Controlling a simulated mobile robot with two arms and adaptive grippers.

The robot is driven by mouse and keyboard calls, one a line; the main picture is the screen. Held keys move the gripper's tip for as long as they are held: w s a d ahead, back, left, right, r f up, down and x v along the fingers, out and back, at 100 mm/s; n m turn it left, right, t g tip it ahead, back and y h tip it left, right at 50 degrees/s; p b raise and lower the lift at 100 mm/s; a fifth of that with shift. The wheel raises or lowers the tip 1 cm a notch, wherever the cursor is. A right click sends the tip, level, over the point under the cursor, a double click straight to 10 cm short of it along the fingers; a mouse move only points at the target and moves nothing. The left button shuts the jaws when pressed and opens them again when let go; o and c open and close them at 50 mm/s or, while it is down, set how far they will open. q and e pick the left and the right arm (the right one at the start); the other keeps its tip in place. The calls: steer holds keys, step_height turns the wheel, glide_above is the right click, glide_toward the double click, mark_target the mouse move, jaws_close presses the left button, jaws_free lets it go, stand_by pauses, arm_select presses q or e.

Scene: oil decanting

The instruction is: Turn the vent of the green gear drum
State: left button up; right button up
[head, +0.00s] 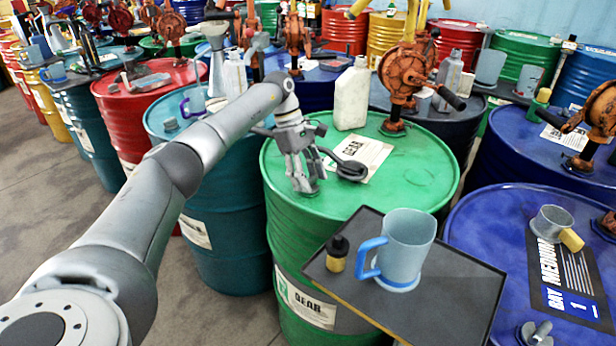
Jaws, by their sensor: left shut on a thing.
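The green gear drum (420,185) stands in the middle of the head view, with a GEAR label on its top and another on its side. My left gripper (305,183) reaches down onto the left part of its lid, fingers pointing down. It is shut on the small vent (308,191) near the lid's left rim; the fingers hide most of the vent, so its angle cannot be told. My right gripper is not in view.
A rust-orange hand pump (404,75) and a pale jug (352,95) stand on the green lid's far side. A dark round-ended tool (350,169) lies by the label. A dark tray (455,290) with a blue-handled jug (405,245) overlaps the front. Other drums crowd around.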

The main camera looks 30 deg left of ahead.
arm_select(q)
steer(key=shift+m, duration=0.4)
steer(key=o, duration=1)
steer(key=v, duration=1.2)
steer(key=shift+w+d, duration=0.1)
steer(key=shift+w, duration=0.1)
